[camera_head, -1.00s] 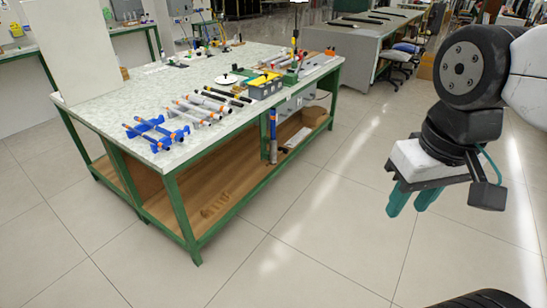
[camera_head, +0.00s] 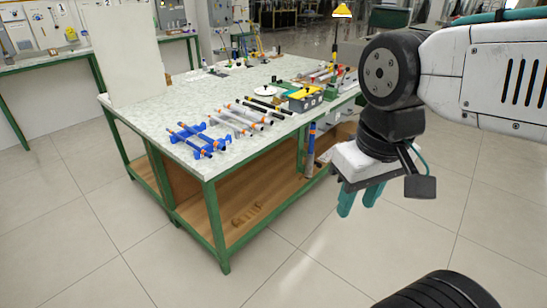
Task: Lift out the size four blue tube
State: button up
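A blue rack (camera_head: 213,148) lies at the near left of the workbench top (camera_head: 165,108). Dark and grey tubes with orange ends lie across it. To its right several grey and silver tubes (camera_head: 244,117) with orange ends lie side by side, followed by darker rods (camera_head: 268,105). No size marks can be read, and I cannot single out a size four blue tube. My gripper (camera_head: 358,198) hangs to the right of the bench, pointing down over the floor. Its two teal fingers are apart with nothing between them.
A grey bin with yellow contents (camera_head: 304,99) and a white disc (camera_head: 266,91) sit farther right on the bench. The front floor is clear. A pale panel (camera_head: 120,52) stands behind left.

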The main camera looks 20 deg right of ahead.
aim_at(310, 149)
jog(key=u, duration=0.15)
jog(key=i, duration=0.75)
jog(key=z, duration=0.6)
jog(key=i, duration=0.75)
jog(key=z, duration=0.5)
